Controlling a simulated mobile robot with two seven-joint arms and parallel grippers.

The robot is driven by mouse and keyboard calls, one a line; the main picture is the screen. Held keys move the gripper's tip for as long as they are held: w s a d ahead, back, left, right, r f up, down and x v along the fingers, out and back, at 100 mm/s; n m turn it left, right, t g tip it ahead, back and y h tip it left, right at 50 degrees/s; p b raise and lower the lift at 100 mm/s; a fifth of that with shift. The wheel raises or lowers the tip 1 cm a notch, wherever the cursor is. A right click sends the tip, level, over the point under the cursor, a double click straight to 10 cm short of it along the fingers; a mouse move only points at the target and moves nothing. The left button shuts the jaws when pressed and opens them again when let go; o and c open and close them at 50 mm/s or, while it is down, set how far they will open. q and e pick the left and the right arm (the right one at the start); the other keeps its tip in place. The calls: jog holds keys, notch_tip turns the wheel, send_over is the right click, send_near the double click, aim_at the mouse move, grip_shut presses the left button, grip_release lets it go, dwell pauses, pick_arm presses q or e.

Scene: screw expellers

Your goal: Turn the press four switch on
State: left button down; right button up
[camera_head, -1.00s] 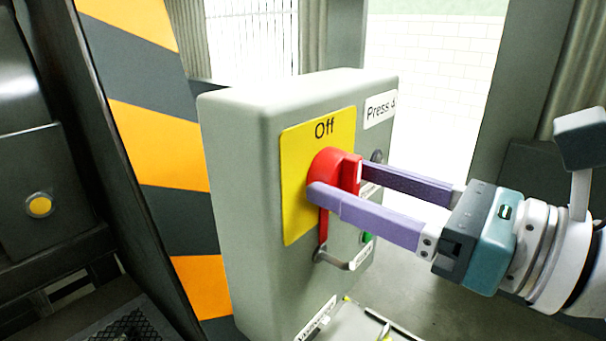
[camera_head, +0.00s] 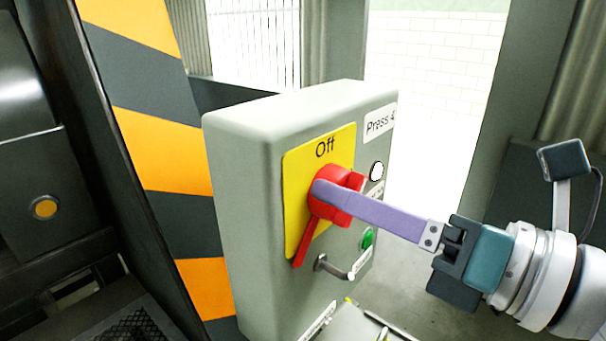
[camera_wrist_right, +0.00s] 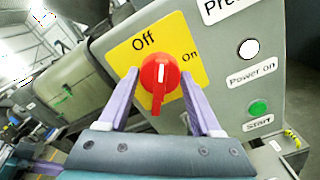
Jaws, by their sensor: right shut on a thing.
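The press four switch is a red rotary knob (camera_head: 345,180) on a yellow plate (camera_head: 296,165), on the front of a grey control box (camera_head: 240,190). "Off" is printed at the plate's top; in the wrist view "On" shows at its right. The knob's long red arm slants down and left in the head view. My right gripper (camera_head: 338,192) is shut on the knob, its purple fingers on either side of it. The wrist view also shows the knob (camera_wrist_right: 159,72) between the fingers.
A white "Press 4" label (camera_head: 379,121), a white round lamp (camera_head: 376,171) marked "Power on", and a green start button (camera_head: 367,238) are right of the plate. A metal handle (camera_head: 335,268) juts out below. A striped post (camera_head: 165,150) stands left of the box.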

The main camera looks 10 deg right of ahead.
jog(key=m+p, duration=0.1)
jog(key=m, duration=0.4)
jog(key=shift+r+m+p, duration=0.1)
jog(key=shift+m+p, duration=0.2)
jog(key=shift+p, duration=0.1)
jog(key=m+p, duration=0.1)
jog(key=m, duration=0.4)
jog(key=shift+m, duration=0.4)
jog(key=o, duration=1.4)
